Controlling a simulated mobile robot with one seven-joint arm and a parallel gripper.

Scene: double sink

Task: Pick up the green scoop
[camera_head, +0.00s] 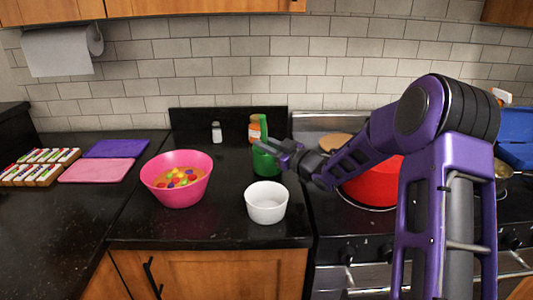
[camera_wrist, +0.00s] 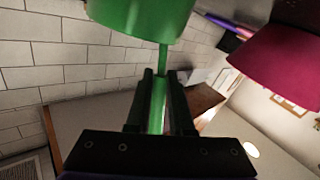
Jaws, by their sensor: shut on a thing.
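The green scoop (camera_head: 264,163) is at the back of the black counter in the head view, in front of the orange-labelled jar, with its handle pointing up. My gripper (camera_head: 272,148) reaches in from the right and is shut on the handle. In the wrist view the green handle runs between the two dark fingers of my gripper (camera_wrist: 163,80). The scoop's round cup (camera_wrist: 140,15) lies beyond the fingertips, cut off by the top edge. I cannot tell whether the scoop touches the counter.
A white bowl (camera_head: 266,203) stands in front of the scoop. A pink bowl (camera_head: 176,186) with colourful pieces stands left. An orange-labelled jar (camera_head: 254,128) and small shaker (camera_head: 217,132) are behind. A red pot (camera_head: 373,185) sits on the stove right, partly behind my arm.

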